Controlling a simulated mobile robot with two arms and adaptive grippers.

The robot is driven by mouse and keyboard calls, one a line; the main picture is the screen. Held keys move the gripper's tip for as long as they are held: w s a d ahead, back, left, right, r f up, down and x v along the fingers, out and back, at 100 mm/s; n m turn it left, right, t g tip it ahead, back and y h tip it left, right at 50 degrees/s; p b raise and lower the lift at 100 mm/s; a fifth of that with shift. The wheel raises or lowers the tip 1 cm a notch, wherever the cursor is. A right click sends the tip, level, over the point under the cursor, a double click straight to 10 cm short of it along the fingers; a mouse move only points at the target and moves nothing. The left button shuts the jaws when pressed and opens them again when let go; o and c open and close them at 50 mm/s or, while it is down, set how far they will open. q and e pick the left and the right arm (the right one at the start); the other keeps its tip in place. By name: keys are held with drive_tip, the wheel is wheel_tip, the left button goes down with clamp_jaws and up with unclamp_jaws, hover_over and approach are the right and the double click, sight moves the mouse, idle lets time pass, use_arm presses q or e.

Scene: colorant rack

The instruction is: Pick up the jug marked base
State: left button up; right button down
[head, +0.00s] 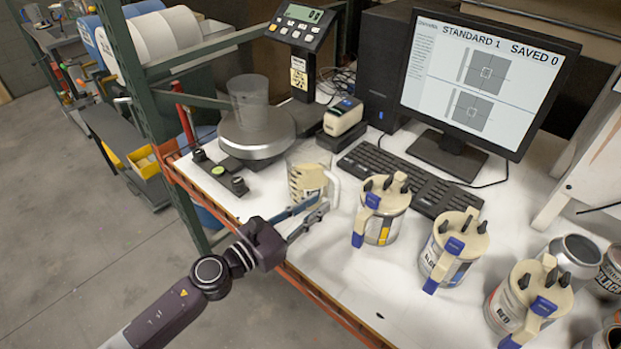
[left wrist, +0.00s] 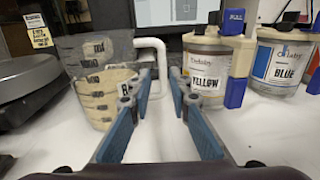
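The jug (head: 306,181) is clear with pale cream contents and a white handle on its right side. It stands on the white bench top, left of the colorant canisters. In the left wrist view the jug (left wrist: 95,100) is at left, its label mostly hidden behind a finger, with only a first letter showing. My left gripper (head: 310,213) is at the jug's near right side, low over the bench. In the left wrist view its fingers (left wrist: 158,100) are apart, and the white handle shows between and beyond their tips. Contact cannot be told. My right gripper is not in view.
A yellow canister (head: 384,207), a blue canister (head: 455,245) and a red canister (head: 525,295) stand to the right. A scale (head: 257,143) bearing a clear beaker (head: 249,100) is behind left. A keyboard (head: 405,180) and monitor (head: 480,85) are behind. The bench's front edge is close.

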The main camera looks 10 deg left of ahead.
sight(335, 194)
use_arm(q)
drive_tip(key=p+x, duration=0.1)
drive_tip(key=x, duration=0.5)
drive_tip(key=shift+d+p, duration=0.15)
drive_tip(key=shift+p, duration=0.25)
drive_tip(key=shift+w+d, duration=0.25)
drive_tip(key=shift+d, duration=0.1)
clamp_jaws()
drive_tip(key=shift+r, duration=0.1)
